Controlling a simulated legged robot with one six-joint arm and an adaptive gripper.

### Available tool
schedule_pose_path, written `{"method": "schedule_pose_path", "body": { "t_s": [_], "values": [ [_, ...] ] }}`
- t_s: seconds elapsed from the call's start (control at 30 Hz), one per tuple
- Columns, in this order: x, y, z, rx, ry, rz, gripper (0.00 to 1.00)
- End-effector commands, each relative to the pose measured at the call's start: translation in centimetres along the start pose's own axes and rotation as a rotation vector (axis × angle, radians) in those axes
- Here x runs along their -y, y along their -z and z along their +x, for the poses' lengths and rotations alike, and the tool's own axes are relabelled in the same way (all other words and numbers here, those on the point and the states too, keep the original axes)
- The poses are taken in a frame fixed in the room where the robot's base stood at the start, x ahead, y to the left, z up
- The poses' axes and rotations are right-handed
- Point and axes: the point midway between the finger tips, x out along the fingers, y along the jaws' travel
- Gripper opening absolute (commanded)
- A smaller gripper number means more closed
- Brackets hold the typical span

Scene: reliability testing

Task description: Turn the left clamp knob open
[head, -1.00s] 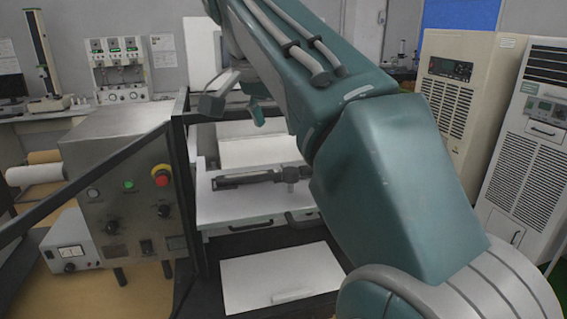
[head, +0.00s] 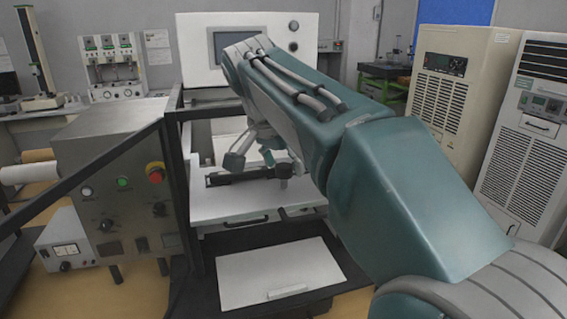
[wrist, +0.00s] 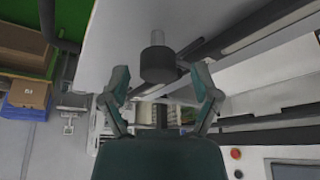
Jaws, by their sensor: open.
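A dark clamp bar (head: 240,177) lies across the white bench top in the head view, with a short upright knob (head: 284,170) near its right end. In the wrist view a dark round knob (wrist: 157,65) with a pale grey stem stands ahead of my gripper, centred between the fingertips. My gripper (wrist: 160,83) has its two teal fingers spread apart, with nothing held. It also shows in the head view (head: 252,158), just above the clamp bar. The fingers appear apart from the knob. No second knob is clearly seen, so I cannot tell whether this is the left one.
A screen panel (head: 245,50) stands behind the bench, partly behind my arm. A black frame post (head: 190,200) and a grey control box (head: 118,160) are on the left. Cream cabinets (head: 455,85) stand at the right. A lower white board (head: 270,275) is clear.

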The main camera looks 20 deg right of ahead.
Motion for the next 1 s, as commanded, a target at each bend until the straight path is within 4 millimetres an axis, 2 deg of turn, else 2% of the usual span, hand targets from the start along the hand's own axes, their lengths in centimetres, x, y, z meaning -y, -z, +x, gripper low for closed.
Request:
{"method": "schedule_pose_path", "body": {
  "t_s": [0.03, 0.07, 0.1, 0.17, 0.2, 0.23, 0.67, 1.0],
  "values": [
    [0.00, 0.00, -0.02, 0.000, 0.000, 0.000, 0.79],
    [0.00, 0.00, -0.02, 0.000, 0.000, 0.000, 0.70],
    [0.00, 0.00, -0.03, 0.000, 0.000, 0.000, 0.52],
    [0.00, 0.00, -0.03, 0.000, 0.000, 0.000, 0.25],
    [0.01, 0.00, -0.03, 0.000, 0.000, 0.000, 0.08],
    [0.01, -0.01, -0.02, 0.000, 0.000, 0.000, 0.00],
    [0.02, -0.04, 0.02, 0.002, 0.019, -0.045, 0.00],
    [-0.04, -0.04, 0.06, 0.003, 0.109, -0.263, 0.00]
  ]
}}
